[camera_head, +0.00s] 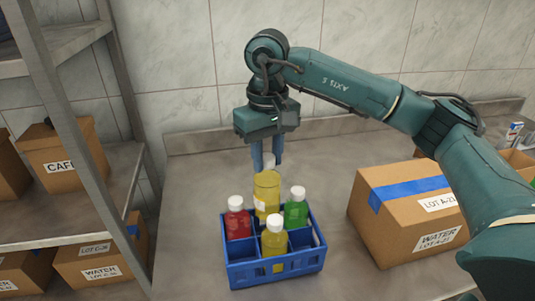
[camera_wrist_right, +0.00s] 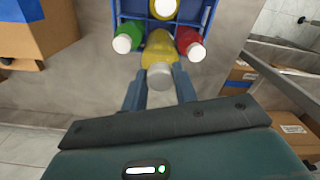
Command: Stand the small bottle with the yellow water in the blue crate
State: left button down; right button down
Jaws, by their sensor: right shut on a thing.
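The blue crate (camera_head: 243,277) stands on the grey counter in the head view, with compartments. My right gripper (camera_head: 267,162) points down over its back part, shut on the cap end of a yellow-water bottle (camera_head: 266,189). That bottle is upright between the red and green bottles, its lower part at the back middle of the crate; I cannot tell whether its base rests on the crate floor. In the right wrist view the held bottle (camera_wrist_right: 158,48) shows between the fingers (camera_wrist_right: 158,88). A second yellow bottle (camera_head: 274,240) stands in the front middle. My left gripper is not in view.
A red bottle (camera_head: 237,222) and a green bottle (camera_head: 296,212) stand in the crate. A cardboard box (camera_head: 385,230) marked WATER is right of it. A metal shelf (camera_head: 75,230) with boxes is on the left. Front left and front right compartments look empty.

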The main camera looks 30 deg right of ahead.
aim_at(268, 186)
jog(key=shift+f, duration=0.15)
jog(key=shift+f+b, duration=0.75)
jog(key=shift+b, duration=0.05)
jog(key=shift+f+b, duration=0.4)
jog(key=shift+f, duration=0.1)
jog(key=shift+f, duration=0.1)
notch_tip(268, 186, down, 5)
jog(key=b, duration=0.4)
